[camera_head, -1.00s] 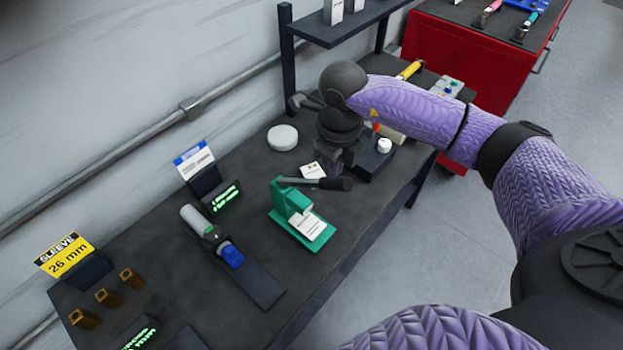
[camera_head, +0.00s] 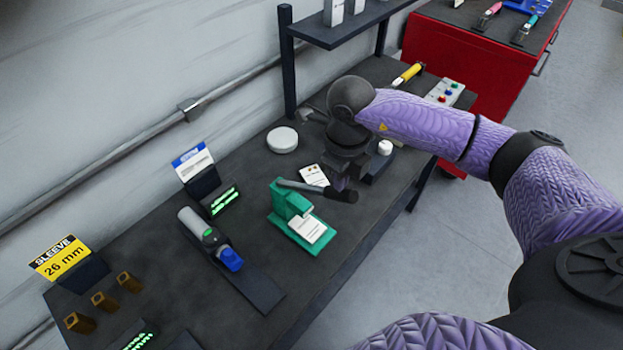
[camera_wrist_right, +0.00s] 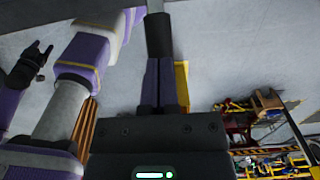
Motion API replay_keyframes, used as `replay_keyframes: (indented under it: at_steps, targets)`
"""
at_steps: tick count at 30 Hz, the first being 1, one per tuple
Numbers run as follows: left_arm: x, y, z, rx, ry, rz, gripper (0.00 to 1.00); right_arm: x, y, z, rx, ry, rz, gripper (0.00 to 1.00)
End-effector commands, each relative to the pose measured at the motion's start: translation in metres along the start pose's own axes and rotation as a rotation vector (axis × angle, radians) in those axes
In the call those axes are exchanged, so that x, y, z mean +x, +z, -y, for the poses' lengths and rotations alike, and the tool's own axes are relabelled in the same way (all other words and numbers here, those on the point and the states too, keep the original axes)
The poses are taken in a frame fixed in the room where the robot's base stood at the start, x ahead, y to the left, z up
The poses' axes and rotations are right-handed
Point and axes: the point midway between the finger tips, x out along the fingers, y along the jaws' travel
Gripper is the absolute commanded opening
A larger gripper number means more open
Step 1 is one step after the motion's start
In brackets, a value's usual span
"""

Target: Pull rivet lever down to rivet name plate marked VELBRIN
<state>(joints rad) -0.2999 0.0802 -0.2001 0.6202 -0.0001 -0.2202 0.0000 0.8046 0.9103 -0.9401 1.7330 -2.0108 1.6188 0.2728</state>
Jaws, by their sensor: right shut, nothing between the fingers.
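The green rivet press (camera_head: 291,205) stands on the dark bench with a white plate (camera_head: 308,228) on its base. The plate's lettering is too small to read. The press's lever (camera_head: 325,190) has a thick dark grip and slopes slightly down to the right. My right gripper (camera_head: 346,180) is shut and empty, at the grip end of the lever. In the right wrist view its closed fingers (camera_wrist_right: 158,85) point at a black bar, apparently the lever grip (camera_wrist_right: 158,36). A dark part at the left of that view may be my left gripper (camera_wrist_right: 30,66); its jaws are unclear.
A white card with small dots (camera_head: 313,175) lies behind the press. A round white disc (camera_head: 282,139) sits farther back. A dark shelf (camera_head: 340,30) overhangs the back; a red cabinet (camera_head: 470,65) is at the right.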

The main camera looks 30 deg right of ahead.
Motion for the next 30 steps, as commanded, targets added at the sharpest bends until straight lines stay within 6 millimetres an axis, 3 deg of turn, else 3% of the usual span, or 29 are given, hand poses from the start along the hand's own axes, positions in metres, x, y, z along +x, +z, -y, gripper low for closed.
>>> replay_keyframes:
  at_steps: [21,30]
  targets:
    - [0.013,0.002,-0.001,0.000,0.000,0.001,0.59,0.020,-0.012,0.000,0.000,0.000,-0.001,0.00]
    - [0.013,0.001,-0.001,0.000,0.001,0.001,0.59,0.019,-0.012,0.000,0.000,0.000,-0.001,0.00]
